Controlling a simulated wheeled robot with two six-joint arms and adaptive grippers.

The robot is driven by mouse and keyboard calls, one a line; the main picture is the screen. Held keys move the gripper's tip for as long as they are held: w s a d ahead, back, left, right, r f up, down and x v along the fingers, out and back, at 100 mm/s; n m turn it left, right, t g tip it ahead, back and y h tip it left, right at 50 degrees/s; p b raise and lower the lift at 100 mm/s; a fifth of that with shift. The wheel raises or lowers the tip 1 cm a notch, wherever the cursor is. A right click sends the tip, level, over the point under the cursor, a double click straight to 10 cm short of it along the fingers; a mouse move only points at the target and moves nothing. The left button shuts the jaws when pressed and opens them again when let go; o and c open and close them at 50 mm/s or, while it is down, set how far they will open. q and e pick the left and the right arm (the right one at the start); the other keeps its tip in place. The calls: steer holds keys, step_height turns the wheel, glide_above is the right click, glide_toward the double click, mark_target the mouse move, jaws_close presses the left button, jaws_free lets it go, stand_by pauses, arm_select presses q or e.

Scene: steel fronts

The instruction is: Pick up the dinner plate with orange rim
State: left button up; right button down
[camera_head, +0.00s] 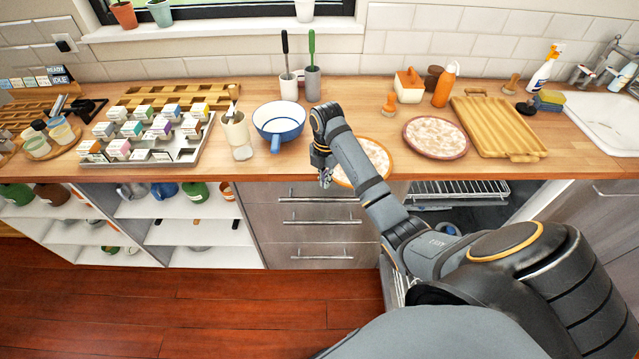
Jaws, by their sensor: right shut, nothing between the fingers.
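A round dinner plate with an orange rim (376,150) lies on the wooden counter near its front edge, right of the blue pan. My right arm crosses in front of it and hides much of its left and middle part. My right gripper (325,178) is at the plate's left side, by the counter's front edge, pointing down. It is shut and empty. I cannot tell whether it touches the plate rim. My left gripper is not in view.
A blue pan (279,121) stands left of the gripper, its handle toward the front. A second plate with a dark reddish rim (436,138) and a wooden tray (497,127) lie to the right. Steel drawers (305,215) with bar handles are below the counter. An open rack (458,190) shows below right.

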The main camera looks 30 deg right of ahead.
steer(key=shift+w+d, duration=0.1)
steer(key=shift+d, duration=0.3)
steer(key=shift+w+d+r+p, duration=0.1)
steer(key=shift+w+d+p, duration=0.1)
steer(key=shift+d+p, duration=0.3)
steer(key=shift+w+d+r+p, duration=0.1)
steer(key=shift+w+d+p, duration=0.05)
steer(key=shift+d+p, duration=0.3)
steer(key=shift+d+f, duration=0.1)
steer(key=shift+f, duration=0.1)
